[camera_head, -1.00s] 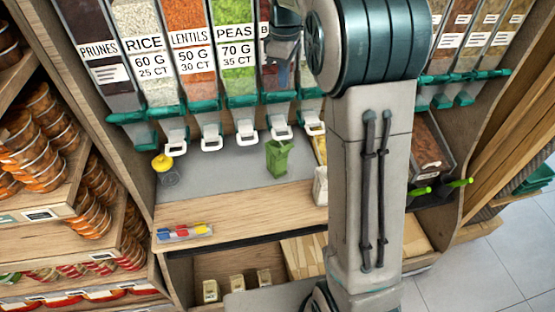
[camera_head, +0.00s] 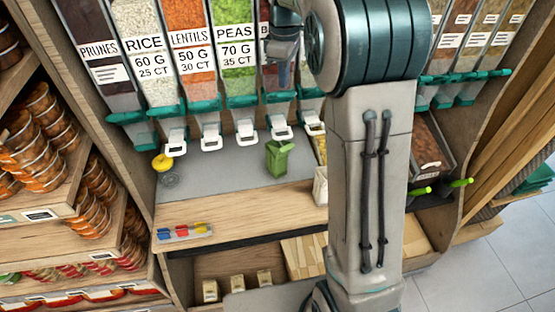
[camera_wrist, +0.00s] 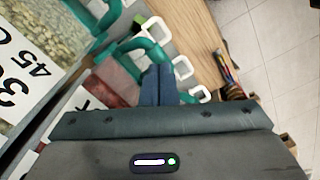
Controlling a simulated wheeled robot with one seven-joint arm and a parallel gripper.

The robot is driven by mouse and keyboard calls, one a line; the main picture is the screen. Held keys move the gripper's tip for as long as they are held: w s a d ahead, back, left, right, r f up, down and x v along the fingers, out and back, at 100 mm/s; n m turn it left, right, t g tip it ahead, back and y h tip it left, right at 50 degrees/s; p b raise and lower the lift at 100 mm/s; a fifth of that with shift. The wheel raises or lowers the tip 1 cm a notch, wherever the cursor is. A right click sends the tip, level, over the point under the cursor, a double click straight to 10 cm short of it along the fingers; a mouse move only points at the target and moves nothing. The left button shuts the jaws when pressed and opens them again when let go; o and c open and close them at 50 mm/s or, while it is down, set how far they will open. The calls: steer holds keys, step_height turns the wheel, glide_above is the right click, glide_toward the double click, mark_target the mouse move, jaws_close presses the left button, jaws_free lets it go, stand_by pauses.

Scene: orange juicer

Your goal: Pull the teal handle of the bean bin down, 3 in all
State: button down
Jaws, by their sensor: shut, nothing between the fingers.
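The bean bin (camera_head: 265,42) stands right of the PEAS bin in the head view. Its label is mostly hidden behind my arm, with only a "B" showing. A teal handle (camera_head: 279,97) crosses its lower front, above a white loop (camera_head: 280,128). My gripper (camera_head: 279,78) is in front of this bin, just above the teal handle. In the wrist view my gripper (camera_wrist: 158,82) is shut and empty, its fingers together beside a curved teal handle (camera_wrist: 147,48). I cannot tell whether they touch it. Dark red contents (camera_wrist: 117,82) show at left.
The PRUNES, RICE, LENTILS and PEAS bins (camera_head: 237,45) stand to the left with similar teal parts. A green container (camera_head: 278,158), a yellow-topped item (camera_head: 162,162) and a white carton (camera_head: 320,187) are on the counter below. Wood shelving borders the right.

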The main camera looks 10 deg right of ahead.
mark_target(284, 93)
steer(key=shift+f, duration=0.1)
steer(key=shift+f+b, duration=0.6)
steer(key=shift+f, duration=0.2)
steer(key=shift+s+f+b, duration=0.3)
steer(key=shift+f+b, duration=0.3)
steer(key=shift+f, duration=0.15)
steer(key=shift+f+b, duration=0.5)
steer(key=shift+f, duration=0.2)
steer(key=shift+s+f+b, duration=0.25)
steer(key=shift+f+b, duration=0.55)
steer(key=shift+f, duration=0.15)
steer(key=r+p, duration=0.3)
steer(key=w+r+p, duration=0.1)
steer(key=r+p, duration=0.2)
steer(key=shift+w+r, duration=0.15)
steer(key=shift+r, duration=0.15)
